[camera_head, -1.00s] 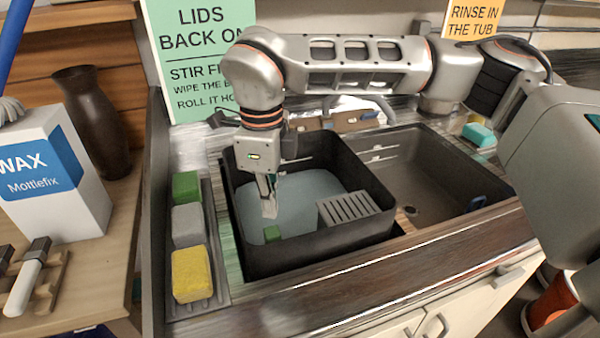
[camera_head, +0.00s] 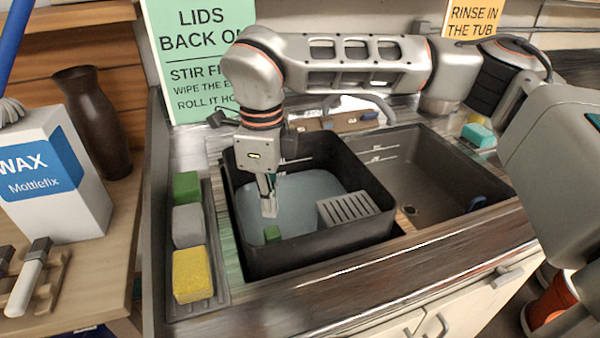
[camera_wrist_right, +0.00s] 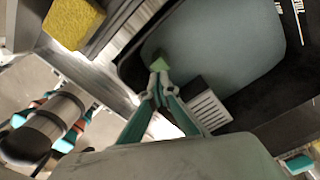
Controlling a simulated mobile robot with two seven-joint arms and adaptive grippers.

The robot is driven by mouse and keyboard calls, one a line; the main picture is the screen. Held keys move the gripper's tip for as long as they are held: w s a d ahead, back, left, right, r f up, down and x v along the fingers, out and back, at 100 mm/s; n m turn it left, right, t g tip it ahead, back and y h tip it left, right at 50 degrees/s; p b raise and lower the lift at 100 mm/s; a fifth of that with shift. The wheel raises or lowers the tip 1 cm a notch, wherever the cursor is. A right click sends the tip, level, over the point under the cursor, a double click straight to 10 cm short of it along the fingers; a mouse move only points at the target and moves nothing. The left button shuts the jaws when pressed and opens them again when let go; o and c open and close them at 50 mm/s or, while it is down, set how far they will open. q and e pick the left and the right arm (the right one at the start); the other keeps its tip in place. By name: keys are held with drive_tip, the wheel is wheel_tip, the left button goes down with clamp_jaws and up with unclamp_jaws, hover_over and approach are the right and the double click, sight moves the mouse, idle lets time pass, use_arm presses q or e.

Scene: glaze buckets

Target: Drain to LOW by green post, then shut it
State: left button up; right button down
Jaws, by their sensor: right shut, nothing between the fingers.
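The black tub (camera_head: 315,255) sits in the left part of the sink and holds a grey-blue liquid (camera_head: 310,188). A small green post (camera_head: 272,233) stands at the tub's front left and also shows in the right wrist view (camera_wrist_right: 159,63). My right gripper (camera_head: 268,210) points down into the tub, shut and empty, just behind the post. In the right wrist view its fingertips (camera_wrist_right: 160,82) appear close to the post; I cannot tell whether they touch. White level marks on the tub wall (camera_wrist_right: 297,12) are only partly readable. My left gripper is not in view.
A slatted grey box (camera_head: 348,207) is in the tub's right part. The empty basin (camera_head: 430,185) with a drain lies right of the tub. Green, grey and yellow sponges (camera_head: 192,275) sit in a tray at left. A wax box (camera_head: 60,175) stands farther left.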

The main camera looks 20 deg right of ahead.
wheel_tip(320, 180, up, 9)
drive_tip(key=p, duration=0.6)
drive_tip(key=shift+f, duration=0.15)
